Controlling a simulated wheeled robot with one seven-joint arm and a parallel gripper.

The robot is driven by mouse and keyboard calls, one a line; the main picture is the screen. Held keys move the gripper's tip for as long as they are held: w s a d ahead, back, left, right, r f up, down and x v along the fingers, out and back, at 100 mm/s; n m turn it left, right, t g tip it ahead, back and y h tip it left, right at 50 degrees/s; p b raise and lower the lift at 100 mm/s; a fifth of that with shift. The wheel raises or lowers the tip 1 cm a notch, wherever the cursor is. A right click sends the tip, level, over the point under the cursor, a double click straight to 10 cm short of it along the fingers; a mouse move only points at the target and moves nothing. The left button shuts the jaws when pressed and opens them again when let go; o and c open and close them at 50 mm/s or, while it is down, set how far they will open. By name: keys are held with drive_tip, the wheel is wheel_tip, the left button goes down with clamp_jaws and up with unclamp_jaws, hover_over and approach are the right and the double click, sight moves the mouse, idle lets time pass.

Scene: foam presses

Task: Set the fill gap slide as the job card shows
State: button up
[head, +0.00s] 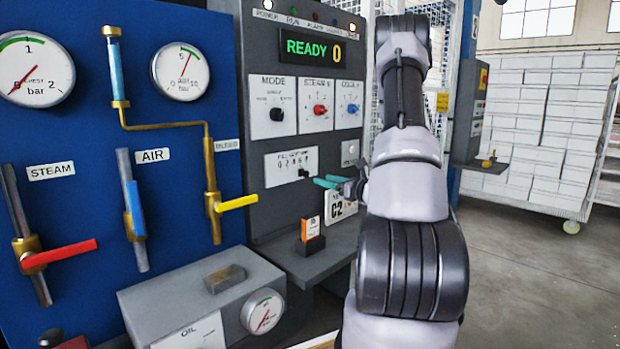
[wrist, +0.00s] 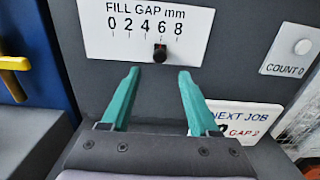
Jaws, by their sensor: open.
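The fill gap slide has a small dark knob (wrist: 160,52) below a white plate (wrist: 145,25) reading "FILL GAP mm" with marks 0, 2, 4, 6, 8. The knob stands under the 6. In the head view the knob (head: 303,172) is small on the grey panel. The job card (wrist: 235,118) reads "NEXT JOB" and "GAP 2"; my right finger covers part of it. My gripper (wrist: 158,72) is open and empty. Its teal fingertips are spread either side of the knob's line, just below it and apart from it. My gripper (head: 325,182) also shows in the head view.
A small shelf (head: 345,240) with an orange-labelled block (head: 311,236) lies below the slide. A count button (wrist: 303,47) is to the right. Mode and steam knobs (head: 319,109) sit above. A yellow valve handle (head: 238,202) projects at the left.

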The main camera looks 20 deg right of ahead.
sight(307, 174)
drive_tip(key=x, duration=0.7)
drive_tip(key=shift+w, duration=0.2)
clamp_jaws()
idle(1.1)
